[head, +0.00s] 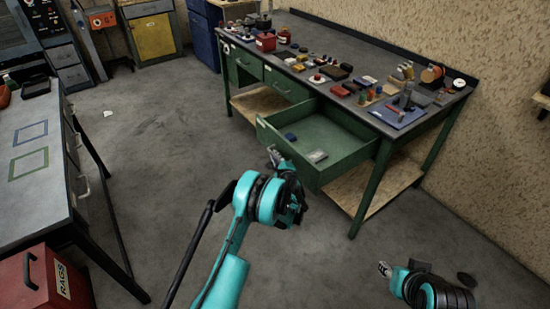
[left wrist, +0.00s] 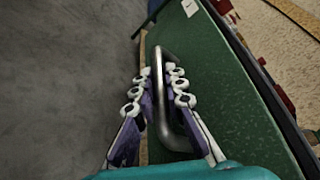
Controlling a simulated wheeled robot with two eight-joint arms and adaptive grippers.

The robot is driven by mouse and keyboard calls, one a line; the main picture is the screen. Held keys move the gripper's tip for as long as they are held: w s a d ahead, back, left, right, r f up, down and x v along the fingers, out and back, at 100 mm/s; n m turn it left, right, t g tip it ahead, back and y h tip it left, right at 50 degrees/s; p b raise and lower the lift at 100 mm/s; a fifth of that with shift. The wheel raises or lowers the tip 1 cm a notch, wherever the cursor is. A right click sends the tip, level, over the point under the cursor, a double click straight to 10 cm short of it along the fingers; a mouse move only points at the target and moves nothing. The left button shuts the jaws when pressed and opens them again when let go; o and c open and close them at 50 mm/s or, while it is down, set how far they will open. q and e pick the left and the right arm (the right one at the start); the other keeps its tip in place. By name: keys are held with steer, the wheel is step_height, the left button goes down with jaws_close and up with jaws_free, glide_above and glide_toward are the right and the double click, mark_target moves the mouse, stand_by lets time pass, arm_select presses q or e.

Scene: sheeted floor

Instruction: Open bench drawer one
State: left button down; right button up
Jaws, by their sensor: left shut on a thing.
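The green workbench (head: 372,158) stands along the wall, with a row of drawers under its top. The drawer nearest me (head: 335,137) is pulled well out, and its inside shows a small dark blue item (head: 290,136) and a pale flat item (head: 317,156). My left gripper (head: 273,154) is at this drawer's front. In the left wrist view the fingers (left wrist: 158,88) are shut on the metal bar handle (left wrist: 162,120) on the green drawer front (left wrist: 215,75). My right gripper (head: 384,268) hangs low over the floor, away from the bench; its jaw state is unclear.
Two other bench drawers (head: 285,84) farther along look shut. Tools and small parts crowd the bench top (head: 300,62). A grey table (head: 32,135) and a red box marked RAGS (head: 35,280) stand at the left. The floor (head: 165,130) between is mostly clear.

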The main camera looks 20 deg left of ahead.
stand_by(0.3)
arm_select(q)
steer(key=c, duration=1.6)
jaws_free()
steer(key=shift+s, duration=0.1)
steer(key=v, duration=1.2)
steer(key=s+a+r+n+g+h, duration=0.35)
steer(key=s+r+n, duration=0.55)
steer(key=s+r, duration=0.45)
steer(key=s+d+n+h, duration=0.1)
steer(key=s+n, duration=0.2)
steer(key=s, duration=0.4)
steer(key=s+d+r+n+g+h, duration=0.1)
steer(key=s+d+n+h, duration=0.1)
steer(key=s, duration=0.6)
steer(key=s+d+r+n+g+h, duration=0.1)
steer(key=s+n+h, duration=0.1)
steer(key=s, duration=0.6)
steer(key=shift+d+n, duration=0.4)
steer(key=shift+n, duration=0.5)
